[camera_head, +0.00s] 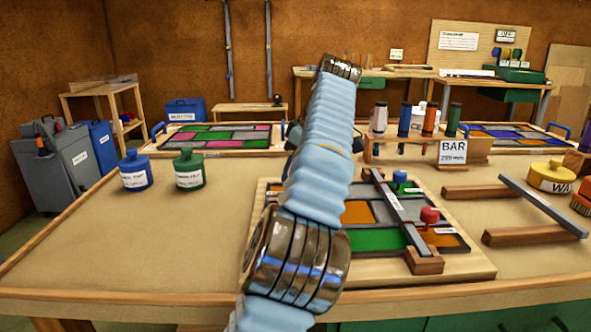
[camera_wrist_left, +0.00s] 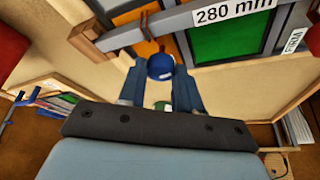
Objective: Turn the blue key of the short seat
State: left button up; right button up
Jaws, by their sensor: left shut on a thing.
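My left gripper (camera_wrist_left: 160,82) is shut on a round blue key (camera_wrist_left: 160,65) in the left wrist view, one finger on each side of it. The key stands beside a grey bar (camera_wrist_left: 195,18) labelled 280 mm, near the bar's wooden end block (camera_wrist_left: 86,38). In the head view my left arm hides the gripper. There the bar (camera_head: 395,210) crosses the panel (camera_head: 465,270). A blue knob (camera_head: 400,177) and a red knob (camera_head: 430,214) stand to its right. I cannot tell whether that blue knob is the gripped one. My right gripper is out of view.
A blue jar (camera_head: 135,172) and a green jar (camera_head: 188,170) stand to the left. A rack with coloured cylinders and a BAR sign (camera_head: 453,152) stands behind the panel. A loose grey bar on wooden blocks (camera_head: 540,205) lies right. The table's front left is clear.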

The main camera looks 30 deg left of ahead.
pick_arm(q)
jog(key=shift+w+n+g, duration=0.1)
jog(key=shift+n+g, duration=0.3)
jog(key=shift+n, duration=0.8)
jog(key=o, duration=1)
jog(key=shift+o, duration=0.2)
